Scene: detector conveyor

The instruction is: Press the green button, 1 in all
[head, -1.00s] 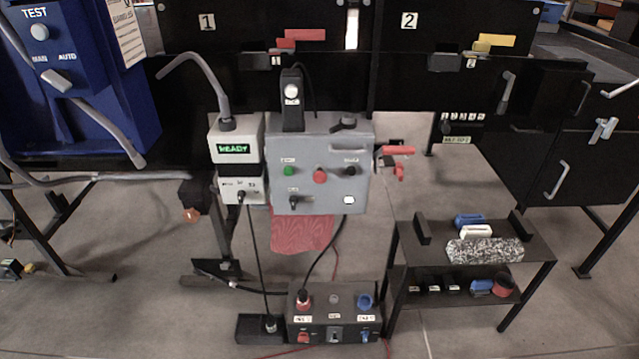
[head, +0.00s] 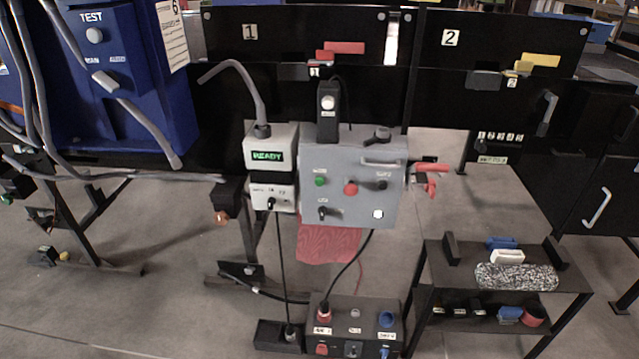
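The green button (head: 320,181) is a small round button on the front of the grey control box (head: 352,205), left of a red button (head: 351,188). A black knob (head: 381,185) is at the right of the red button, and a black switch (head: 322,213) is below the green one. Nothing covers the green button. Neither of my grippers shows in the head view.
A white unit (head: 271,150) reading READY stands left of the box. A red cloth (head: 329,243) hangs below it. A blue TEST panel (head: 128,75) is at the left. A low black table (head: 440,262) is at the right.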

